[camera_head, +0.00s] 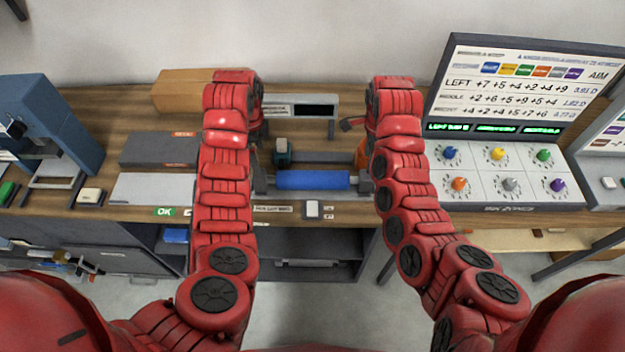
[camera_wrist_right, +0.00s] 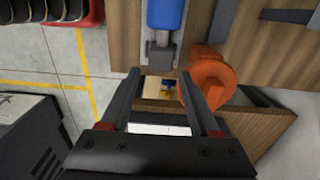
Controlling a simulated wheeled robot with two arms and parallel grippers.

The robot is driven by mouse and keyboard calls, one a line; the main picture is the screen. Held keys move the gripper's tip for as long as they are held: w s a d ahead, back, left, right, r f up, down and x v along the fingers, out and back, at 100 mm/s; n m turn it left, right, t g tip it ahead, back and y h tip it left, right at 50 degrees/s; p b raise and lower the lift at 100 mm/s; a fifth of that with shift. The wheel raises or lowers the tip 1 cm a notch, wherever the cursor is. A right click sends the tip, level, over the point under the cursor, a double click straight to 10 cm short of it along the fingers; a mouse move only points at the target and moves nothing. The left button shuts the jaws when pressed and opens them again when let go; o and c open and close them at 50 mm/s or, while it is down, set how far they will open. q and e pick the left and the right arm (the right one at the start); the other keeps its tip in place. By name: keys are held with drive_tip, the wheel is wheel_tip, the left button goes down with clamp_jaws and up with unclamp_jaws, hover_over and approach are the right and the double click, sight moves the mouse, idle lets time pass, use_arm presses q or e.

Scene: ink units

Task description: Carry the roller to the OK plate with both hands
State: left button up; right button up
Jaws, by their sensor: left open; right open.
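The blue roller (camera_head: 312,180) lies level in a grey stand on the bench, between my two arms. Its blue end and grey end bracket also show in the right wrist view (camera_wrist_right: 164,14). The OK plate (camera_head: 150,188) is a light grey flat plate to the left, with a green OK label at its front edge; my left arm covers its right end. My left gripper (camera_head: 258,135) is open, mostly hidden behind its forearm, near the roller's left end. My right gripper (camera_wrist_right: 160,75) is open and empty, its fingers pointing toward the roller's right end bracket.
A dark reject plate (camera_head: 160,149) lies behind the OK plate. An orange round part (camera_wrist_right: 208,78) sits close to my right gripper. A console with coloured knobs (camera_head: 500,172) stands at right, a blue press (camera_head: 50,115) at left, a cardboard box (camera_head: 185,90) behind.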

sight(263, 174)
use_arm(q)
wheel_tip(263, 174, down, 12)
drive_tip(key=shift+f, duration=0.15)
use_arm(e)
wheel_tip(263, 174, down, 12)
drive_tip(key=shift+w+f, duration=0.1)
use_arm(q)
drive_tip(key=c, duration=0.9)
use_arm(e)
drive_tip(key=c, duration=1)
use_arm(q)
clamp_jaws()
